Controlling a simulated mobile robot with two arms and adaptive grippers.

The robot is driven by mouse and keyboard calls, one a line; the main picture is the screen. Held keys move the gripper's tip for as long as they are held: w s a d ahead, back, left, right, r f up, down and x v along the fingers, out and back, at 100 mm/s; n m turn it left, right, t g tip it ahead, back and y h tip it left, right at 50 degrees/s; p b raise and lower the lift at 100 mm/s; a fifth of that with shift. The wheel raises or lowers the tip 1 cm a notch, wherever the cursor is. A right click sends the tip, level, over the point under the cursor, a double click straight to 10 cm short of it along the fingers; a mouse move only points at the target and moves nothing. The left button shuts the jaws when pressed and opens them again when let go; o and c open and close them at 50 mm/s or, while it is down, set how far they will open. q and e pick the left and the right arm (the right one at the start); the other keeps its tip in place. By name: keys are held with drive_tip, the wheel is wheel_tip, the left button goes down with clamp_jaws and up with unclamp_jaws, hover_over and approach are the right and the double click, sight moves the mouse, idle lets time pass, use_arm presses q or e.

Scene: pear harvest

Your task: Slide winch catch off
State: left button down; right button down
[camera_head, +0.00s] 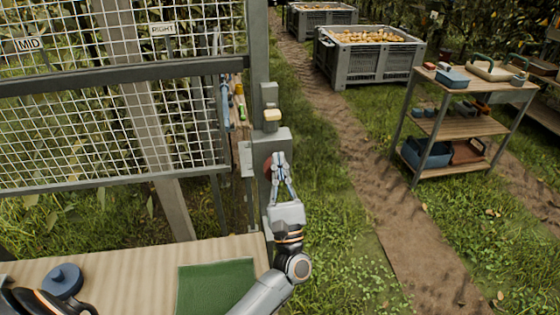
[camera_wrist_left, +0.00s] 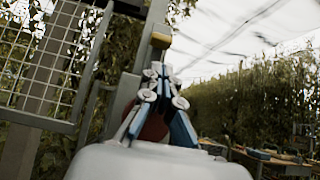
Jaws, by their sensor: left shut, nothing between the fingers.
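A grey winch box (camera_head: 268,140) is mounted on the metal post beside the wire mesh gate. A small cream-yellow catch knob (camera_head: 271,116) sits on top of it, and it also shows in the left wrist view (camera_wrist_left: 160,40). My left gripper (camera_head: 279,155) is shut and empty in front of the box, its tips below the knob. In the left wrist view the fingertips (camera_wrist_left: 158,68) point up toward the knob, apparently apart from it. A red round part (camera_wrist_left: 153,127) shows behind the fingers, partly hidden.
The mesh gate (camera_head: 108,70) fills the left, with signs reading MID and RIGHT. Crates (camera_head: 350,68) and a shelf cart (camera_head: 455,125) stand right, beyond open grass.

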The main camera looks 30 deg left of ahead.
sight(275, 119)
use_arm(q)
drive_tip(key=p+x, duration=0.2)
drive_tip(key=x, duration=0.4)
drive_tip(key=shift+s+r+p, duration=0.1)
drive_tip(key=shift+p, duration=0.25)
drive_tip(key=shift+w+a+r, duration=0.15)
drive_tip(key=shift+w+r, duration=0.05)
drive_tip(key=shift+w, duration=0.1)
wheel_tip(275, 119, up, 3)
drive_tip(key=shift+r+p, duration=0.1)
drive_tip(key=shift+p, duration=0.35)
drive_tip(key=shift+r, duration=0.4)
